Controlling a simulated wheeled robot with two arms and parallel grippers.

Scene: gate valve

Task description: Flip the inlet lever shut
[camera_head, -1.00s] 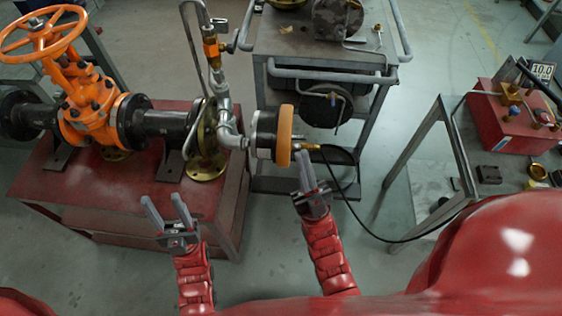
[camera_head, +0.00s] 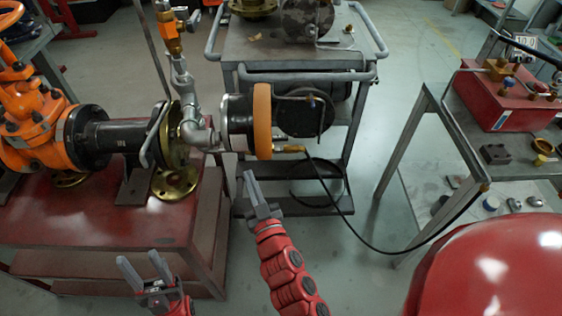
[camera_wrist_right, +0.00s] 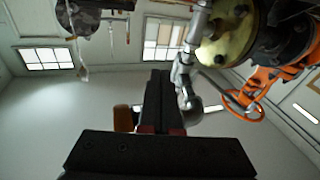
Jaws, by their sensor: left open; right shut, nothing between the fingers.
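The orange valve fitting (camera_head: 171,33) stands on the grey pipe assembly (camera_head: 190,100), with a small grey handle (camera_head: 193,18) at its side. I cannot tell for sure whether this is the inlet lever. The pipe joins the round black gauge with an orange rim (camera_head: 262,120); a brass hose fitting (camera_head: 288,149) sits at its lower right. My right gripper (camera_head: 249,178) is shut and empty, below the gauge and apart from it; its dark fingers (camera_wrist_right: 158,100) show in the right wrist view. My left gripper (camera_head: 139,262) is open and empty in front of the red stand.
The large orange gate valve (camera_head: 35,125) is bolted on the red stand (camera_head: 115,225). A grey cart (camera_head: 300,55) stands behind the gauge. A black hose (camera_head: 345,215) runs from the fitting to the right bench, which holds a red box (camera_head: 505,95). Floor shows between cart and bench.

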